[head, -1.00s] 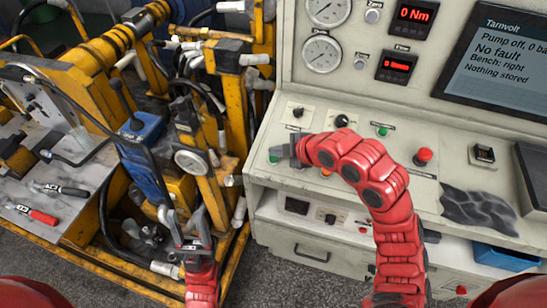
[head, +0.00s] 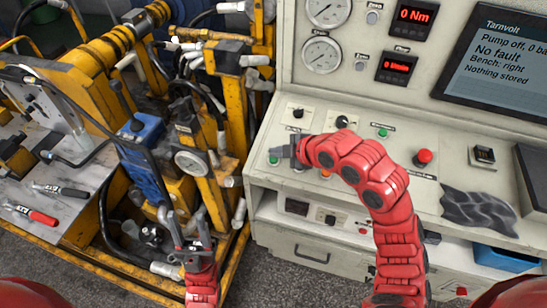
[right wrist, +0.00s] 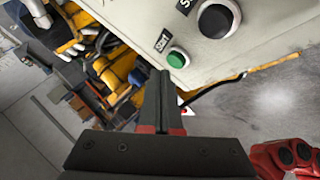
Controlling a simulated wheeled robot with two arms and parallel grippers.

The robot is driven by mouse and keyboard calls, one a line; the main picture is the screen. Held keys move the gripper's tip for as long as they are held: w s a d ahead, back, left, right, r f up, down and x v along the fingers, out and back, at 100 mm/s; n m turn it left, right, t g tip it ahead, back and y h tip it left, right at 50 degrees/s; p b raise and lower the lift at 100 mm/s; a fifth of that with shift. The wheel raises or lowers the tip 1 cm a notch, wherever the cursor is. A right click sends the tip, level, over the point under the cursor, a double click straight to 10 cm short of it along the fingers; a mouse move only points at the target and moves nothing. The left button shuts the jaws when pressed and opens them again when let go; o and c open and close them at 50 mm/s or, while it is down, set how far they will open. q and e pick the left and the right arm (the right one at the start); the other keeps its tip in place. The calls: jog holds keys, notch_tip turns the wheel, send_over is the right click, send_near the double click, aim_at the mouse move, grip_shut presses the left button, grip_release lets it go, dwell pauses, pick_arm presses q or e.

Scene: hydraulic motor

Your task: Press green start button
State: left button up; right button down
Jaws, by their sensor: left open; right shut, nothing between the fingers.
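The green start button (head: 274,161) is at the left end of the console's sloped panel, partly covered by my right gripper in the head view. The right wrist view shows it as a round green button (right wrist: 176,60) beside a "Start" label. My right gripper (head: 277,152) is shut and empty, with its tips close to the button. In the right wrist view the fingertips (right wrist: 163,74) appear just below and left of the button; contact cannot be told. My left gripper (head: 190,245) is open and empty, low in front of the yellow rig.
A second green button (head: 383,132), a red mushroom button (head: 423,157) and a black knob (head: 343,122) are on the same panel. The screen (head: 497,62) reads "Pump off" and "No fault". The yellow rig (head: 95,95) with hoses stands at left.

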dwell(0.7)
jog(key=shift+f+b, duration=0.45)
jog(key=shift+b, duration=0.25)
jog(key=shift+w+f+b, duration=0.1)
jog(key=shift+f+b, duration=0.25)
jog(key=shift+b, duration=0.2)
dwell(0.4)
jog(key=shift+r, duration=0.8)
jog(key=r+p, duration=0.1)
jog(key=r, duration=0.1)
jog(key=s+r+p, duration=0.1)
jog(key=r, duration=0.2)
jog(key=shift+a, duration=0.1)
dwell(0.3)
jog(key=shift+f, duration=0.1)
dwell(0.7)
